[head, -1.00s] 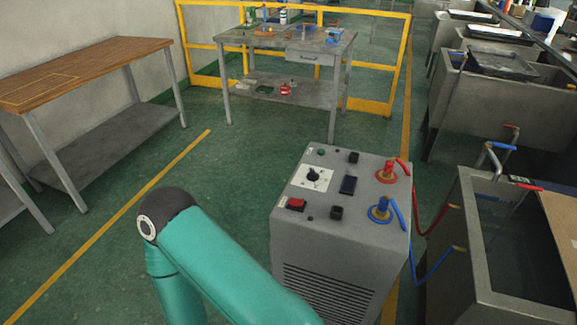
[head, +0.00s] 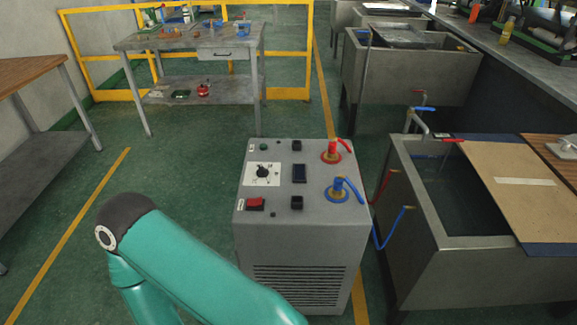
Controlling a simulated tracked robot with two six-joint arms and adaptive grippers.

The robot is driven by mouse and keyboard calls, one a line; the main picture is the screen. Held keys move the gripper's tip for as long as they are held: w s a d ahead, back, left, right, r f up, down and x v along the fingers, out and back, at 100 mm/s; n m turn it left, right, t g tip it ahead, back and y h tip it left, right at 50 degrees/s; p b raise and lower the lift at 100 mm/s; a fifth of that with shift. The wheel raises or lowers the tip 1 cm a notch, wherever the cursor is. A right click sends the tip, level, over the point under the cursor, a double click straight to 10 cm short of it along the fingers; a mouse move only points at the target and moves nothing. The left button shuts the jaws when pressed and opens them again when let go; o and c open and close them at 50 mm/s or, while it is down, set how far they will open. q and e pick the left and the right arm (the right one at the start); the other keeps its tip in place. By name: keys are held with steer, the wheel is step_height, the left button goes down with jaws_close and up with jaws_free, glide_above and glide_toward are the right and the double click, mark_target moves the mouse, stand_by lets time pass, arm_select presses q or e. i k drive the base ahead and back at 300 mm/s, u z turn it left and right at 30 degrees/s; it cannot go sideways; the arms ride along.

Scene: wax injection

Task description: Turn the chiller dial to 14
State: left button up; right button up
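The chiller (head: 300,240) is a grey box with a vented front, standing on the floor in the middle of the head view. Its dial (head: 262,171) is a small black knob on a white scale plate at the left of the top panel. The scale numbers are too small to read. A red rocker switch (head: 254,203) sits below the dial, and a dark display (head: 299,173) to its right. A teal arm link of mine crosses the lower left, in front of the chiller. Neither gripper shows.
Red and blue hoses (head: 374,224) run from the chiller's right side toward a metal water tank (head: 400,163). A grey workbench (head: 188,40) stands behind, by a yellow rail (head: 290,93). A wooden table (head: 30,72) is at left. Green floor is clear left of the chiller.

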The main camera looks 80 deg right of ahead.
mark_target(262, 172)
steer(key=u, duration=0.15)
steer(key=i, duration=0.2)
steer(key=u, duration=3.8)
steer(key=i, duration=0.6)
steer(key=u, duration=5.65)
steer(key=i, duration=0.4)
steer(key=z, duration=0.05)
